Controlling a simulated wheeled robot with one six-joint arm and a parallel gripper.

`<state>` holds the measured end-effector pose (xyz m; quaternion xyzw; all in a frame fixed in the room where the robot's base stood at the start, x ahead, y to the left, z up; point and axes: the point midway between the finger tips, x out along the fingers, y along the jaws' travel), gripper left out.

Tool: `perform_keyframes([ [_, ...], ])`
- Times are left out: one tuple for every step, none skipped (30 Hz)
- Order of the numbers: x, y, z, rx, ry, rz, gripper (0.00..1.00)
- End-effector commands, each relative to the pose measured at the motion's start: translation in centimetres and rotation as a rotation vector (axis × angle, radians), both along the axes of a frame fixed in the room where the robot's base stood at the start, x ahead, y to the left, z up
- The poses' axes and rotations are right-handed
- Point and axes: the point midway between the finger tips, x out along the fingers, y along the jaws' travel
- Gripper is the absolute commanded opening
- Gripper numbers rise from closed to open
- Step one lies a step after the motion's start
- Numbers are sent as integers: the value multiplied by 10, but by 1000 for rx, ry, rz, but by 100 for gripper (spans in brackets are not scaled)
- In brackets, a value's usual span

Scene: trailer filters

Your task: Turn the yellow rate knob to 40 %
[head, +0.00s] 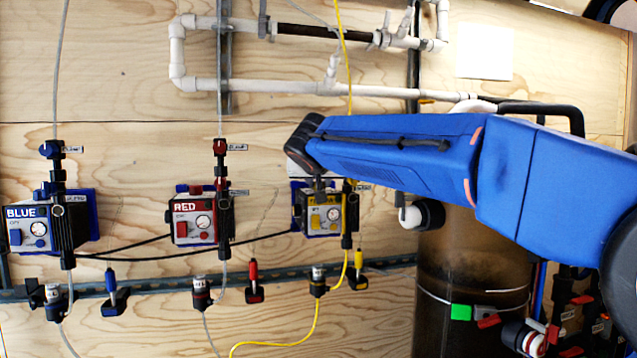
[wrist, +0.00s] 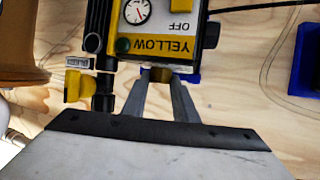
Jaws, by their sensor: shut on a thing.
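The yellow pump (head: 322,218) is mounted on the plywood wall, and its face shows upside down in the wrist view (wrist: 165,46) with a round dial, a green light and the words YELLOW and OFF. The knob's setting cannot be read.
The red pump (head: 193,217) and the blue pump (head: 37,225) hang to the left. A yellow valve handle (wrist: 78,87) and black fittings sit close beside the fingers. A brown cylinder (head: 470,262) stands to the right. White pipes (head: 262,88) run above.

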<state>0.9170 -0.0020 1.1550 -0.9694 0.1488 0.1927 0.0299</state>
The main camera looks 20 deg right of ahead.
Motion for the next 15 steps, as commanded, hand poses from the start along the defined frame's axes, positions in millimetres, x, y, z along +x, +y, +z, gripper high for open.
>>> perform_keyframes([
  [-1, -2, 0, 2, -1, 18, 4],
  [-1, -2, 0, 2, 1, 32, 4],
  [-1, -3, 0, 1, 1, 52, 4],
  [-1, -3, 0, 1, 0, 65, 4],
  [-1, -3, 0, 2, 0, 78, 4],
  [-1, -3, 0, 2, -1, 96, 4],
  [-1, -3, 0, 1, 0, 109, 4],
  [-1, -4, 0, 2, -1, 120, 4],
  [-1, -4, 0, 2, -1, 136, 4],
  [-1, -4, 0, 1, -1, 148, 4],
  [-1, -4, 0, 2, -2, 160, 4],
  [-1, -5, 0, 2, -1, 175, 4],
  [-1, -5, 0, 2, -1, 186, 4],
  [-1, -5, 0, 2, -1, 197, 4],
  [-1, -5, 0, 3, 0, 212, 4],
])
